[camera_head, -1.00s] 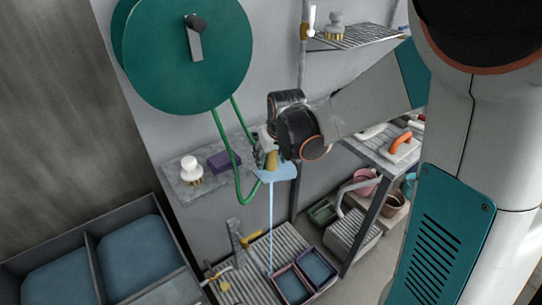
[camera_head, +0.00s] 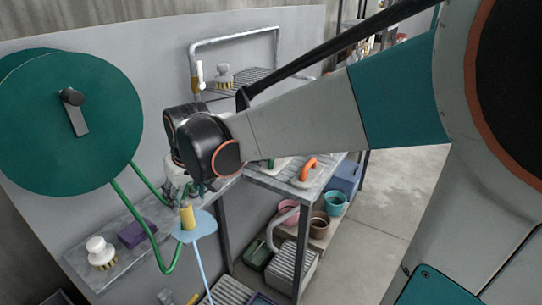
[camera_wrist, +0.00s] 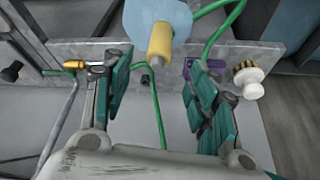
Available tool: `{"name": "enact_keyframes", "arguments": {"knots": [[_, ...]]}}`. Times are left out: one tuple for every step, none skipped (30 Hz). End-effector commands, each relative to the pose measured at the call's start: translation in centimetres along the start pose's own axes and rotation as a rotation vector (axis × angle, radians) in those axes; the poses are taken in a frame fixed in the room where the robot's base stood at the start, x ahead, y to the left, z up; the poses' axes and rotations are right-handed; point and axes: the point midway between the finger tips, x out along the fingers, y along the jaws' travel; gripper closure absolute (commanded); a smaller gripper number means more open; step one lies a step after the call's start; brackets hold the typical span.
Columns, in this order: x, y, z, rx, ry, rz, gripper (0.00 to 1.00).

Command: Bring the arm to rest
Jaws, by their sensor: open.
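My gripper (camera_wrist: 160,68) is open in the wrist view, with its teal-padded fingers spread and nothing clasped between them. A yellow spray nozzle (camera_wrist: 159,42) with a light blue fan at its mouth shows just beyond the fingertips. In the head view the yellow nozzle (camera_head: 187,215) is just below my dark wrist, with a thin blue stream running down from it. The green hose (camera_head: 168,262) loops from the large green reel (camera_head: 75,122) toward the nozzle. My wrist hides most of the fingers there. I cannot tell what supports the nozzle.
A wall shelf with a white brush (camera_head: 101,250) and a purple block (camera_head: 137,232) is at lower left. A slatted bench (camera_head: 308,187) holding an orange-handled tool (camera_head: 307,170) stands behind my arm. Pots (camera_head: 334,203) sit below it. Open floor (camera_head: 385,205) lies to the right.

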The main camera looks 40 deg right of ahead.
Motion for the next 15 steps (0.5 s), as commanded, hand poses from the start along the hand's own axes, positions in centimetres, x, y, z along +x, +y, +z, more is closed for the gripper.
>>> {"name": "enact_keyframes", "arguments": {"knots": [[-0.21, -0.01, 0.25, 0.0, 0.0, 0.0, 0.47], [-0.24, -0.01, 0.26, 0.0, 0.0, 0.0, 0.47], [-0.26, -0.01, 0.27, 0.0, 0.0, 0.0, 0.47], [-0.26, -0.01, 0.26, 0.0, 0.0, 0.0, 0.47], [-0.26, -0.01, 0.27, 0.0, 0.0, 0.0, 0.47], [-0.26, -0.01, 0.26, 0.0, 0.0, 0.0, 0.47], [-0.25, -0.01, 0.26, 0.0, 0.0, 0.0, 0.47], [-0.25, -0.01, 0.26, 0.0, 0.0, 0.0, 0.47], [-0.25, -0.01, 0.26, 0.0, 0.0, 0.0, 0.47], [-0.25, -0.01, 0.26, 0.0, 0.0, 0.0, 0.47], [-0.28, -0.02, 0.29, 0.0, 0.0, 0.0, 0.47], [-0.39, -0.03, 0.4, 0.0, 0.002, 0.0, 0.47], [-0.55, -0.04, 0.55, 0.001, 0.003, 0.001, 0.47], [-0.76, -0.07, 0.76, 0.001, 0.006, 0.001, 0.47], [-1.14, -0.1, 1.11, 0.002, 0.011, 0.002, 0.47]]}}
